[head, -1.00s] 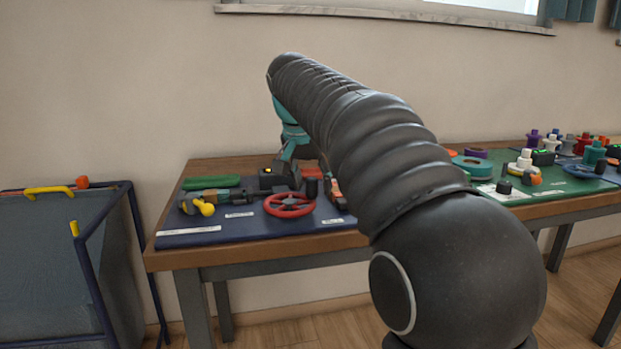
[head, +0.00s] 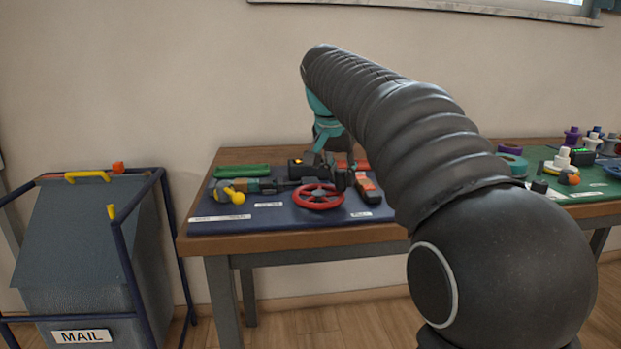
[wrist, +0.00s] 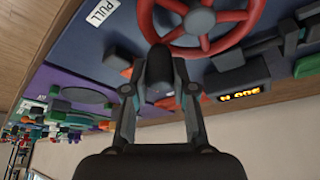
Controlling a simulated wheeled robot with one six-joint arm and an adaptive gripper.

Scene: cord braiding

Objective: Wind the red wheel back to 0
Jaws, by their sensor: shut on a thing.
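The red wheel (head: 318,206) with spokes lies flat on the blue mat at the near table. It also shows at the top of the wrist view (wrist: 200,18). My gripper (wrist: 172,82) is at the rim of the red wheel, shut on what looks like its dark handle. In the head view a black upright piece (head: 341,180) stands at the wheel's back right. A small display (wrist: 240,95) with lit orange characters appears upside down beside the wheel; I cannot read it surely.
A yellow-knobbed lever (head: 237,197) is left of the wheel, with a green bar (head: 242,171) behind. A black and orange piece (head: 367,189) is close on the right. A mail bin (head: 85,250) stands left of the table. A green mat (head: 590,196) with several parts is at right.

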